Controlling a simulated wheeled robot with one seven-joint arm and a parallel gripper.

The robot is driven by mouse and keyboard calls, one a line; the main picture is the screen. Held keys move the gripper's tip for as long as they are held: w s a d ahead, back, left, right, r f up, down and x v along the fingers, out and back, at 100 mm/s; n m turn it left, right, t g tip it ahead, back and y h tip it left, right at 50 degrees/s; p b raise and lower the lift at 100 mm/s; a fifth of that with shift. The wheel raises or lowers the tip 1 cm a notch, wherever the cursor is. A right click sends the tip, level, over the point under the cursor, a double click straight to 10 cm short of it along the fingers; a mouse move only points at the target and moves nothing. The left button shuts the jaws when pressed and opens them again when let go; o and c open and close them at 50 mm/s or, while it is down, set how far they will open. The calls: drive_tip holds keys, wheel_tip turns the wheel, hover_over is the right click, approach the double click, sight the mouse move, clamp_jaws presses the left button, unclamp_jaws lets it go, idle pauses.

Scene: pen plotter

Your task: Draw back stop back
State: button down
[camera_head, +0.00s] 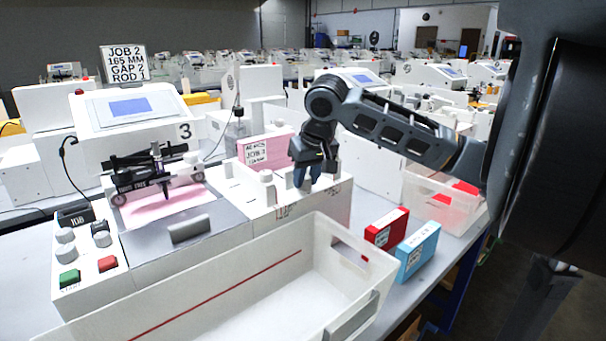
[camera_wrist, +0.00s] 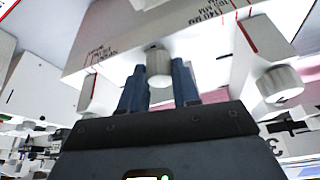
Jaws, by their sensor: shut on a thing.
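The pen plotter (camera_head: 125,107) marked 3 stands on the bench, with a black pen carriage (camera_head: 155,170) over pink paper (camera_head: 165,203). To its right is a white feed section (camera_head: 250,203) with printed scale marks. My gripper (camera_head: 308,182) points down over the right part of this section. In the wrist view my gripper (camera_wrist: 159,88) has its two dark blue fingers on either side of a short white knob (camera_wrist: 158,65), shut on it. A second white knob (camera_wrist: 278,82) stands to the right there. Which part is the back stop is not labelled legibly.
A sign (camera_head: 125,62) reads JOB 2, 165 MM, GAP 2, ROD 1. A long white tray (camera_head: 345,315) lies in front. A red box (camera_head: 386,228) and blue box (camera_head: 417,250) stand right, near a clear bin (camera_head: 440,205). Green (camera_head: 69,278) and red (camera_head: 107,263) buttons sit left.

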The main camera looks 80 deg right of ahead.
drive_tip(key=c, duration=0.8)
unclamp_jaws()
drive_tip(key=v, duration=0.7)
drive_tip(key=shift+r, duration=0.35)
drive_tip(key=shift+a, duration=0.1)
